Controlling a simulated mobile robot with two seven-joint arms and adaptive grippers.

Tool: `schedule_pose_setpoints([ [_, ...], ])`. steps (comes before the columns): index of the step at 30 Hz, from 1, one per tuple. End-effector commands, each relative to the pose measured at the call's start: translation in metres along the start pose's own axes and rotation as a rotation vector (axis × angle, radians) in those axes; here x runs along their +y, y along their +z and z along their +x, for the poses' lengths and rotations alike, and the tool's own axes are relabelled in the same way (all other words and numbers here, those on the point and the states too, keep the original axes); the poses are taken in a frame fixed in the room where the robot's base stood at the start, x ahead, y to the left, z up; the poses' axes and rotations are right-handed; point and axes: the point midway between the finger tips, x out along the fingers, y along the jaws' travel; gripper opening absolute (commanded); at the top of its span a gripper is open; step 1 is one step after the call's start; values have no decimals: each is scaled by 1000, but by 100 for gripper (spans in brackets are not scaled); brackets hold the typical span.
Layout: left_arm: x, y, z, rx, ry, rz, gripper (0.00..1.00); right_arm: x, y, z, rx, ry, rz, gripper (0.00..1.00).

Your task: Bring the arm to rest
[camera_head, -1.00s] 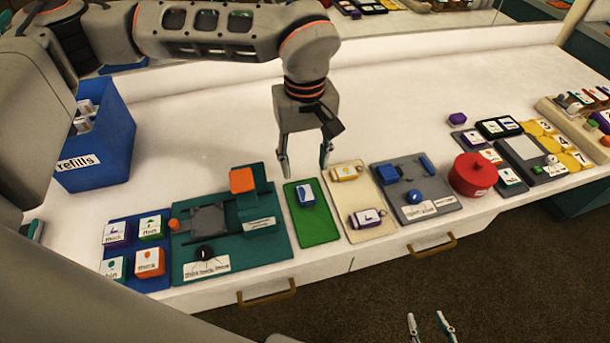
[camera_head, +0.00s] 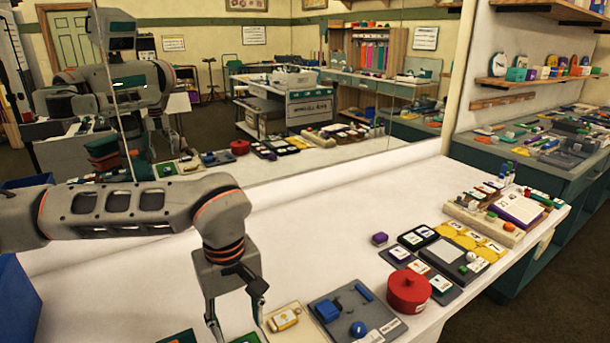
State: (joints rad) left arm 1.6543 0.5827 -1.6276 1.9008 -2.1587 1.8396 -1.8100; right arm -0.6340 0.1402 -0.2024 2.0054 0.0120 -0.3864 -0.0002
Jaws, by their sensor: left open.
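My left arm reaches in from the left above the white table (camera_head: 330,215). My left gripper (camera_head: 238,322) points down with its two fingers spread apart and nothing between them. It hangs over the front part of the table, just left of the cream tray (camera_head: 285,322). A yellow-and-white block (camera_head: 284,319) lies on that tray. My right gripper does not show in this view.
Right of my gripper are a grey tray (camera_head: 378,312) with blue pieces, a red lidded pot (camera_head: 409,291) and a small purple block (camera_head: 380,238). A blue bin (camera_head: 18,305) stands at the left edge. A mirror (camera_head: 290,110) backs the table, whose rear middle is clear.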

Motion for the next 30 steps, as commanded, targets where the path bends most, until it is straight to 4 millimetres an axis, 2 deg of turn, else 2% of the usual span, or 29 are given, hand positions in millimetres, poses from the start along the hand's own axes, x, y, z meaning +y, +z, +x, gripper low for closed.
schedule_pose_setpoints([
  [3,0,1,23,-3,-2,1,45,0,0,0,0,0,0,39],
  [13,-1,1,80,-2,-2,0,45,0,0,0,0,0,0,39],
  [15,1,0,65,3,4,0,45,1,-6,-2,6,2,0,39],
  [18,1,-1,52,6,4,0,45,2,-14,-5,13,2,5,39],
  [22,0,-1,46,4,2,0,45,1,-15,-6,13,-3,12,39],
  [27,0,0,46,1,0,0,45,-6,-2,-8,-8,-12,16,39],
  [30,0,0,46,0,0,1,45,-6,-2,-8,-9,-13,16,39],
])
